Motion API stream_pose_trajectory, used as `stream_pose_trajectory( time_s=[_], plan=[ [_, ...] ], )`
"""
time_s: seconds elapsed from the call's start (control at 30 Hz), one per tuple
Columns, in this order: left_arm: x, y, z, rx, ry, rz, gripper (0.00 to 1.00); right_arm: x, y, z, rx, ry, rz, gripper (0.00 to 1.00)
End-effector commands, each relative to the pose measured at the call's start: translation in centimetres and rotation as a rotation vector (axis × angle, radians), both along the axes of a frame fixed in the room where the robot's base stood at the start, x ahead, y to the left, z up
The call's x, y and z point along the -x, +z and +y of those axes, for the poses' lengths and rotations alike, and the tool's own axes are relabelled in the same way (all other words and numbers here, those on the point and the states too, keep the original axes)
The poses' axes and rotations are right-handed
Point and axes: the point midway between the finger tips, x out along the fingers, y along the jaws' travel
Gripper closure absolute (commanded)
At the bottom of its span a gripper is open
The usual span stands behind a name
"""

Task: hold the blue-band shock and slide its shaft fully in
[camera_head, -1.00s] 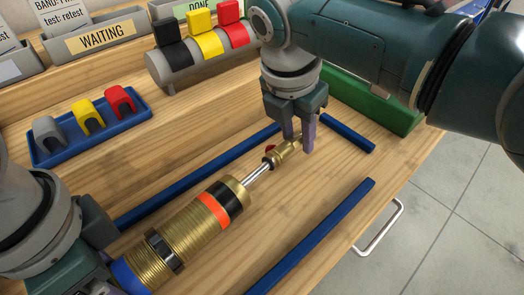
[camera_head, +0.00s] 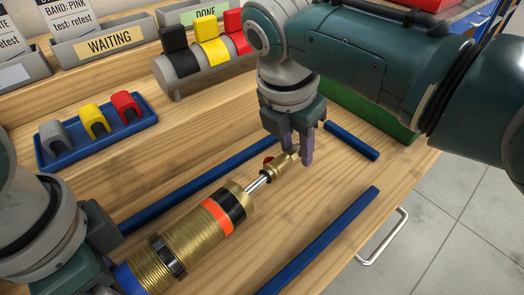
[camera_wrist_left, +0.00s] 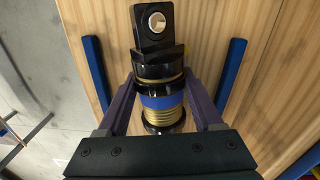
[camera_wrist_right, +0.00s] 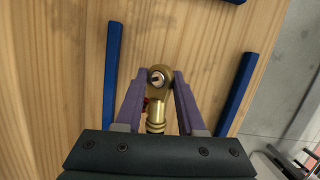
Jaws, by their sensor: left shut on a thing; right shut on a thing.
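The shock (camera_head: 192,240) lies along the bench, with a gold threaded body, orange and black bands, and a blue band (camera_wrist_left: 162,101) near its black eye end. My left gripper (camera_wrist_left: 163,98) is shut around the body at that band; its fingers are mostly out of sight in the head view. A short length of bright shaft (camera_head: 258,183) shows between the body and the brass rod end (camera_head: 281,166). My right gripper (camera_head: 298,150) is shut on the rod end, whose eye (camera_wrist_right: 158,77) sits between the fingers. A small red knob (camera_head: 268,161) is beside it.
Blue rails (camera_head: 325,238) flank the shock on the bench. A blue tray (camera_head: 60,160) with grey, yellow and red clips is at left. A grey holder (camera_head: 190,78) with black, yellow and red clips and WAITING and DONE bins (camera_head: 108,45) stand behind.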

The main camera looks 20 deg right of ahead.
Motion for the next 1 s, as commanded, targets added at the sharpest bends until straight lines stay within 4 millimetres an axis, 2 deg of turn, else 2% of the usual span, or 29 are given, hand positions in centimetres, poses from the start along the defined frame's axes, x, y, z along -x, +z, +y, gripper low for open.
stream_pose_trajectory(
  time_s=[0.03, 1.0],
  plan=[
    [-0.3, 0.3, -0.6, 0.018, -0.002, -0.011, 1.00, 0.2, 0.0, 0.5, -0.010, 0.004, 0.004, 1.00],
    [-0.3, 0.3, -0.5, 0.017, -0.001, -0.011, 1.00, 0.8, 0.0, 1.9, -0.011, 0.004, 0.004, 1.00]
  ],
)
